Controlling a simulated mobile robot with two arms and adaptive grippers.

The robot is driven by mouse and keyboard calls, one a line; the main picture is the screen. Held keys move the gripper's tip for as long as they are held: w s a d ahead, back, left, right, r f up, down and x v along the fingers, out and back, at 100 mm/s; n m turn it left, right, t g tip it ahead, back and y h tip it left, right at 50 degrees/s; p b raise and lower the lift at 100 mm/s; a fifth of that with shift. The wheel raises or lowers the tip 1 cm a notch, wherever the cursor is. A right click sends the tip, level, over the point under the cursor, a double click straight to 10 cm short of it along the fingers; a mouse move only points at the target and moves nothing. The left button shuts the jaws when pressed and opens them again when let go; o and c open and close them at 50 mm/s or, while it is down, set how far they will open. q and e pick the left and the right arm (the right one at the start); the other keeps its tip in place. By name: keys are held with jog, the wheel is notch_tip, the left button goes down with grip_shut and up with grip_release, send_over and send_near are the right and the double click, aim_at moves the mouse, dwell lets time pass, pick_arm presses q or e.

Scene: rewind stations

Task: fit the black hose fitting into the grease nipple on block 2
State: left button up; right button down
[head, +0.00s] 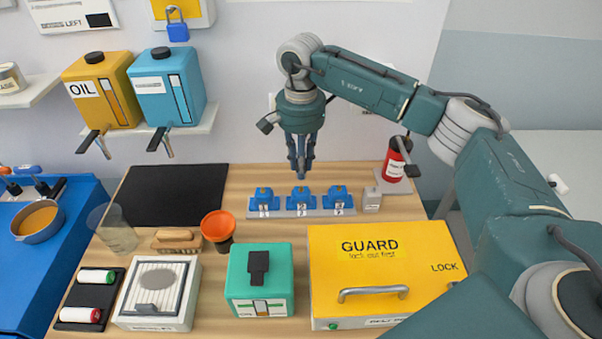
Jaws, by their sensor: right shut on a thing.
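Three blue blocks stand in a row on a grey strip (318,212), each with a small yellow nipple on top and a white label. Block 2 (300,199) is the middle one. My right gripper (302,168) points straight down above block 2, with a small gap between its fingertips and the block. It is shut on a small dark thing, which I take to be the black hose fitting; the fingers mostly hide it. A red container (393,166) with a black top stands right of the blocks. My left gripper is not in view.
A yellow guard box (375,262) with a handle and a green box (259,285) stand in front of the blocks. An orange funnel (218,226) is to their left. A small grey block (371,199) stands close to their right. A black mat (175,194) lies bare at back left.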

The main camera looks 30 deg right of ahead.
aim_at(301, 186)
notch_tip(301, 186, down, 4)
jog(key=shift+f+p, duration=0.1)
jog(key=shift+p, duration=0.45)
jog(key=shift+f, duration=0.3)
jog(key=shift+f, duration=0.15)
jog(key=c, duration=1.6)
grip_release()
jog(key=shift+o, duration=0.2)
